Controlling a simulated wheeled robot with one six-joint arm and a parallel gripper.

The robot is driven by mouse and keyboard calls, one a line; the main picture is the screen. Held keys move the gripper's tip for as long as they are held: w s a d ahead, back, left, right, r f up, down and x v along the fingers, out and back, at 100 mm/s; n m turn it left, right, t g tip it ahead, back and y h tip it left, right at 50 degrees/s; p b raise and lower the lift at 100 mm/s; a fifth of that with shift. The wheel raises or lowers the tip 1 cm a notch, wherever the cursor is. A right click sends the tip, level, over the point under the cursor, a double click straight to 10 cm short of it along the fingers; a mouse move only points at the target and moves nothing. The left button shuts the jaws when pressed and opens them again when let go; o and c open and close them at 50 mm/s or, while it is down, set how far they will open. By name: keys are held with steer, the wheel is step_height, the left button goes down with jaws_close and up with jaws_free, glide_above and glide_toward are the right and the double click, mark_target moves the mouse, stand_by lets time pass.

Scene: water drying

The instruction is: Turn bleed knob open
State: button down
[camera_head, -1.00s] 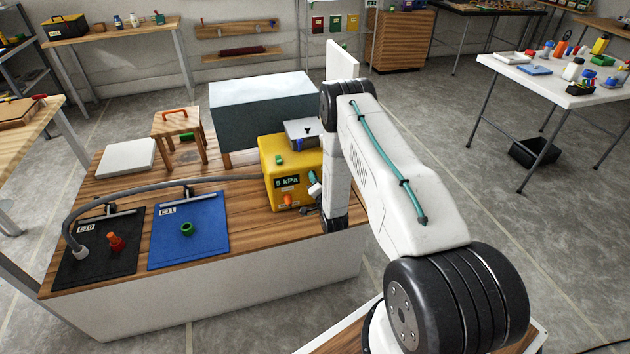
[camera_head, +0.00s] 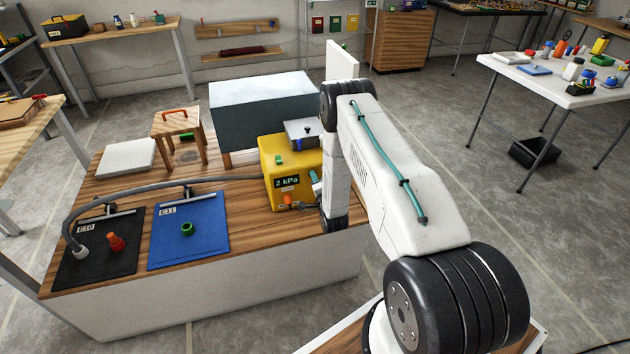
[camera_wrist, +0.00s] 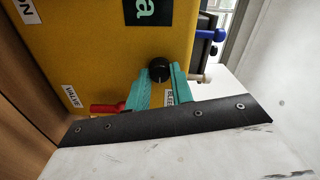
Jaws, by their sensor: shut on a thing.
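The yellow pump box (camera_head: 271,167) stands at the right end of the wooden bench; its display (camera_head: 288,182) reads 2 kPa. In the wrist view the yellow face (camera_wrist: 105,55) carries a round black knob (camera_wrist: 160,66) beside a label, partly hidden, that appears to read BLEED (camera_wrist: 171,97). My gripper (camera_wrist: 159,80) has its teal fingers on either side of the black knob and is shut on it. In the head view only a bit of teal finger (camera_head: 315,178) shows beside my white wrist.
A red handle (camera_wrist: 106,108) lies close to one finger, and a blue handle (camera_wrist: 210,35) sticks out at the box's edge. A grey hose (camera_head: 150,185) arches from the box to the black mat (camera_head: 80,262). A blue mat (camera_head: 205,245) lies beside it.

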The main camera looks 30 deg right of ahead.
steer(key=c, duration=1.2)
jaws_free()
steer(key=v, duration=0.8)
steer(key=shift+w, duration=0.1)
